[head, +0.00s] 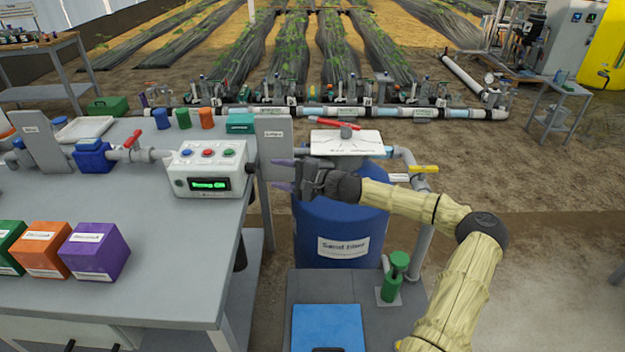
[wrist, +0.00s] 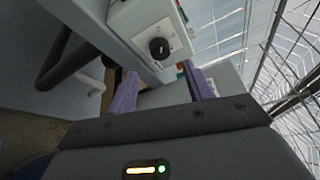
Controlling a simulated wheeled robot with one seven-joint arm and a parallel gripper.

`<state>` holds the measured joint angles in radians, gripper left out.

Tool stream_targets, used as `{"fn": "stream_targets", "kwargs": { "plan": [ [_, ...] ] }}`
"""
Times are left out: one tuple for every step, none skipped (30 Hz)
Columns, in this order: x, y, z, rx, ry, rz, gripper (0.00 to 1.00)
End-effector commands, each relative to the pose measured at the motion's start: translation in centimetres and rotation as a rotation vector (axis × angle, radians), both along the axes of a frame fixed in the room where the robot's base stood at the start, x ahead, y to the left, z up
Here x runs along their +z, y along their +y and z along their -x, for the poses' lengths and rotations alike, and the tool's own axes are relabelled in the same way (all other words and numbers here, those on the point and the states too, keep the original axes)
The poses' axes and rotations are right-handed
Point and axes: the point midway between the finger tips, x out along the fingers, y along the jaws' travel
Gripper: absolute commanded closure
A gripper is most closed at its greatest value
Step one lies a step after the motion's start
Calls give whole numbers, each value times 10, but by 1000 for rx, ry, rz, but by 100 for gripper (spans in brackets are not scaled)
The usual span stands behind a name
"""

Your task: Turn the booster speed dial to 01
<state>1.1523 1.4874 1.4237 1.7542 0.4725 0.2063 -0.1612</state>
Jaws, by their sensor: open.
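The white control box (head: 190,190) stands on the bench's right edge, with blue, red and green buttons on top and a lit green display (head: 209,184) whose text is too small to read surely. The black round dial (wrist: 159,48) is on the box's side face in the wrist view, with a pale mark on it. In the head view it shows at the box's right side (head: 250,168). My gripper (head: 284,175) is open and empty, to the right of the dial and apart from it. Its purple fingers (wrist: 163,88) point toward the box.
A grey upright plate (head: 273,140) stands close behind the fingers. A blue sand filter barrel (head: 340,220) is below my gripper, with a white panel (head: 346,144) behind. A yellow-handled valve (head: 424,169) is near my forearm. Orange and purple boxes (head: 95,252) sit on the bench.

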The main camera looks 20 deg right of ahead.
Motion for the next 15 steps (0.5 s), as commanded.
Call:
{"fn": "stream_targets", "kwargs": {
  "plan": [
    [1, -9, 8, -4, 1, 1, 48],
    [2, -13, 12, -3, 1, 0, 48],
    [3, -19, 18, -3, 1, 0, 48],
    [3, -23, 22, -3, 1, 0, 48],
    [3, -28, 26, -4, 1, 0, 48],
    [4, -33, 32, -3, 2, -1, 48],
    [4, -37, 37, -4, 1, 0, 48],
    [5, -41, 40, -3, 0, -1, 48],
    [5, -47, 46, -4, 1, 0, 48],
    [6, -50, 50, -3, 1, 0, 48],
    [6, -54, 54, -3, 1, 0, 48],
    [6, -59, 59, -3, 0, 1, 48],
    [7, -62, 62, -4, 1, 1, 48],
    [7, -65, 64, -3, 0, 1, 48],
    [7, -67, 68, -1, 1, 1, 48]
  ]
}}
